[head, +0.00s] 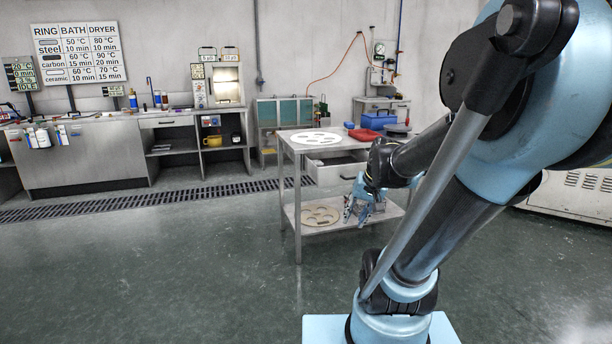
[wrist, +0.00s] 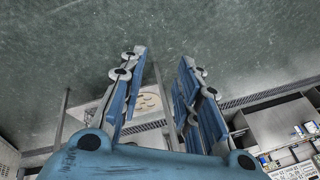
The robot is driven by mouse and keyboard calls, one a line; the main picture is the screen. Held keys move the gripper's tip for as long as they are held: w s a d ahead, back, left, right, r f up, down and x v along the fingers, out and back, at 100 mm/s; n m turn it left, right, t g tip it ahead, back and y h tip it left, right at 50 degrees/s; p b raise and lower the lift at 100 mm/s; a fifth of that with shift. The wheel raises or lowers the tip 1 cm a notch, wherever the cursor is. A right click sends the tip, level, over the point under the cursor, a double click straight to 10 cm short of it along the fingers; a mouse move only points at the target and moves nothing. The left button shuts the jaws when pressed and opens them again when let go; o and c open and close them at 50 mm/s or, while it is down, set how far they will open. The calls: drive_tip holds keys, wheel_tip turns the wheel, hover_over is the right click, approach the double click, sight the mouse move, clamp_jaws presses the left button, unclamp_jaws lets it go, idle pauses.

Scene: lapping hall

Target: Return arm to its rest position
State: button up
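My gripper (head: 360,203) hangs at the end of my arm, in front of the steel cart (head: 297,222) in the head view. In the wrist view my gripper (wrist: 160,80) shows two blue fingers spread apart with a clear gap between them. Nothing is held between the fingers. Part of the gripper overlaps the cart's lower shelf in the head view, and I cannot tell how far it stands from the cart.
The cart carries a white plate with holes (head: 316,138) on top and a tan plate with holes (head: 320,215) below; its drawer (head: 338,172) looks pulled out. A red tray (head: 364,135) and blue box (head: 378,121) lie behind. Open floor (head: 150,270) spreads left.

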drive_tip(key=s+d+f+n+g+h, duration=0.1)
drive_tip(key=s+d+f, duration=0.1)
drive_tip(key=s, duration=0.4)
drive_tip(key=s+d+f+n+h, duration=0.1)
drive_tip(key=s+f, duration=0.1)
drive_tip(key=s, duration=0.4)
drive_tip(key=shift+s+d+f+g+h, duration=0.2)
drive_tip(key=shift+s+d+g+h, duration=0.1)
drive_tip(key=shift+d+g, duration=0.1)
drive_tip(key=shift+w+f, duration=0.2)
drive_tip(key=shift+w, duration=0.3)
drive_tip(key=shift+s, duration=0.1)
